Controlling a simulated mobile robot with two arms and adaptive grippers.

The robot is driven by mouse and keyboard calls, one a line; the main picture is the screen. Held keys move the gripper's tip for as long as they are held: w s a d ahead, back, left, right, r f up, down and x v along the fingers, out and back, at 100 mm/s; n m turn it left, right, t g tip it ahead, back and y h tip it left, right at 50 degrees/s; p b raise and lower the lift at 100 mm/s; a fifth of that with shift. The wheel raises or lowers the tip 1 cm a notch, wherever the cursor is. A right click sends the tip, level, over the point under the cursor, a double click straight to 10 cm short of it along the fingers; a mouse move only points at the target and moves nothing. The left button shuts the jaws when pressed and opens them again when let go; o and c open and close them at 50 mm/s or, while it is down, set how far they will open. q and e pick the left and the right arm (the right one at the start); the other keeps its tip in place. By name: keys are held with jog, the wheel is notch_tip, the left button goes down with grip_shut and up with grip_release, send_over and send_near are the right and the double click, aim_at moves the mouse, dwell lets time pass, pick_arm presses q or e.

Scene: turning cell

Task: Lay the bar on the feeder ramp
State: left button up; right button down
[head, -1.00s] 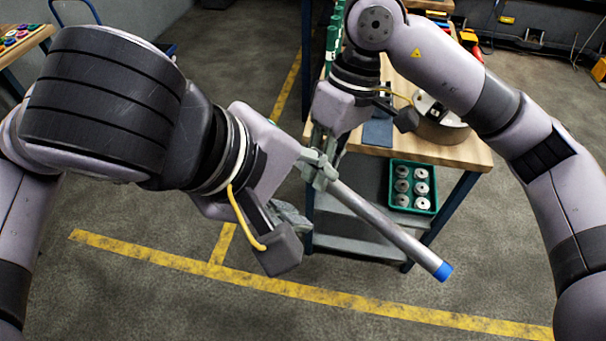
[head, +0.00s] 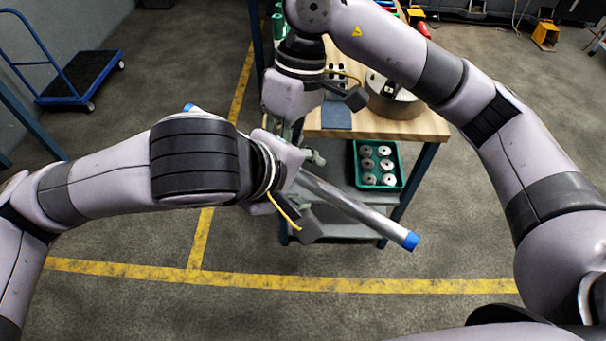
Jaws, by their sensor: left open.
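The bar (head: 355,208) is a long grey metal rod with blue ends. It hangs in the air, sloping from upper left to lower right in the head view. Its far blue end (head: 190,108) shows behind my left arm. My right gripper (head: 312,155) comes down from above and is shut on the bar near its middle; its fingers are partly hidden by my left gripper. My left gripper (head: 302,212) is open beside the bar, with its fingers largely hidden. I cannot make out the feeder ramp in this view.
A workbench (head: 415,127) stands ahead, with a round metal part (head: 396,105) on top. A green tray (head: 399,160) of several metal rings sits on its lower shelf. A blue cart (head: 82,78) stands at the far left. Yellow lines mark the open floor.

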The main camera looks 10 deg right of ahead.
pick_arm(q)
jog(key=shift+d+f, duration=0.1)
jog(key=shift+f, duration=0.05)
grip_shut()
dwell(0.5)
dwell(0.4)
pick_arm(e)
jog(key=c, duration=1.4)
grip_release()
jog(key=shift+o, duration=0.2)
jog(key=shift+r, duration=0.1)
